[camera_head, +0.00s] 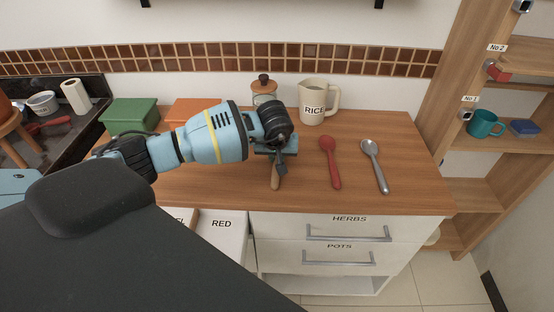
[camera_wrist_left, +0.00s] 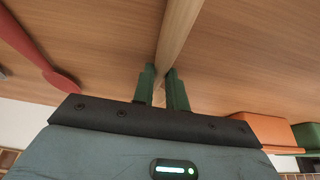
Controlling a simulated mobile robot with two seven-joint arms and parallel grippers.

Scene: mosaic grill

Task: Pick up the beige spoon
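The beige spoon (camera_head: 275,180) lies on the wooden counter, its upper part hidden under my left gripper in the head view. My left gripper (camera_head: 278,160) points down over it. In the left wrist view, the two green fingers of this gripper (camera_wrist_left: 161,82) stand close on either side of the beige spoon's handle (camera_wrist_left: 174,40), with almost no gap, so they appear shut on it. The spoon still appears to be at counter level. My right gripper is not in view.
A red spoon (camera_head: 331,160) and a grey spoon (camera_head: 375,165) lie to the right on the counter (camera_head: 410,160). A RICE pitcher (camera_head: 315,103), a jar (camera_head: 264,88), an orange box (camera_head: 190,109) and a green box (camera_head: 130,114) stand behind. Counter is clear at far right.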

